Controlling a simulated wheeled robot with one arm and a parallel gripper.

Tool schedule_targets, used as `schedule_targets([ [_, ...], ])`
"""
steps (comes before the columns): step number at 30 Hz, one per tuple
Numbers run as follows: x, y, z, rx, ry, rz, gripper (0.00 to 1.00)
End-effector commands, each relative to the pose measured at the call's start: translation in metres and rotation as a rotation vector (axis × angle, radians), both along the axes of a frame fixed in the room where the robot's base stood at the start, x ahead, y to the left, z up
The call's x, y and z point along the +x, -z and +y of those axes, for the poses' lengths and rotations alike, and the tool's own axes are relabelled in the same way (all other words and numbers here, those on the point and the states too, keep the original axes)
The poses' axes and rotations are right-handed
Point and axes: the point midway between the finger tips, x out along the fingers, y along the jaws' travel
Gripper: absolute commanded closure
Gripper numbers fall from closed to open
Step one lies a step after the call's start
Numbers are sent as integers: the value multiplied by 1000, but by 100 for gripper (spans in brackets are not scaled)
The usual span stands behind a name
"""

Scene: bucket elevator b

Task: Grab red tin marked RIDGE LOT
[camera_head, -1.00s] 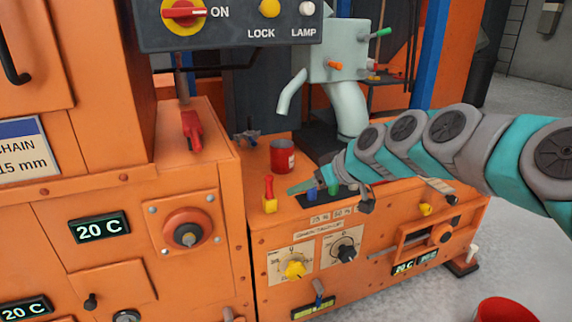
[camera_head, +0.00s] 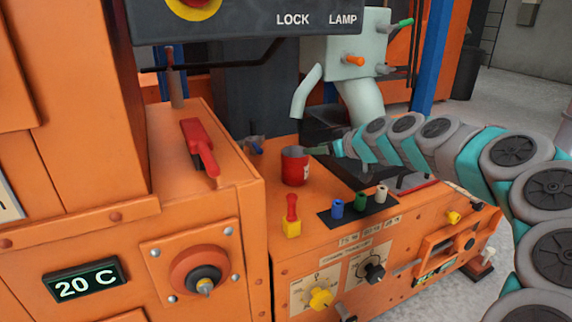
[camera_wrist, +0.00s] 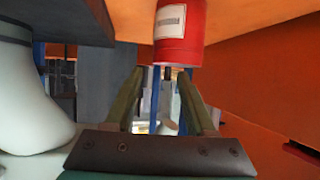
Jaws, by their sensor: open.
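The red tin (camera_head: 295,168) stands upright on the orange console top, with its dark open mouth showing. In the wrist view, the red tin (camera_wrist: 181,32) is at the top, just beyond the fingertips, and bears a white label whose writing I cannot read. My gripper (camera_head: 320,150) is close to the tin's right side near its rim. In the wrist view, my gripper (camera_wrist: 164,72) has its two green fingers apart with nothing held between them. The head view does not show clearly whether a finger touches the tin.
A red-handled lever on a yellow block (camera_head: 291,217) stands in front of the tin. A dark strip with blue, green and white knobs (camera_head: 354,204) lies to the right. A pale spout (camera_head: 307,92) hangs behind. A red handle (camera_head: 200,148) is on the left cabinet.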

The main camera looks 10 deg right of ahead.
Motion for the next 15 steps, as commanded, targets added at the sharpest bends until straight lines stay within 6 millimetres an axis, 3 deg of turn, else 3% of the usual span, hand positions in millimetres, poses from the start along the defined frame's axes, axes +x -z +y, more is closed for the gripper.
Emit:
schedule_targets([
  [15, 39, 21, 19, -1, -1, 2, 45],
])
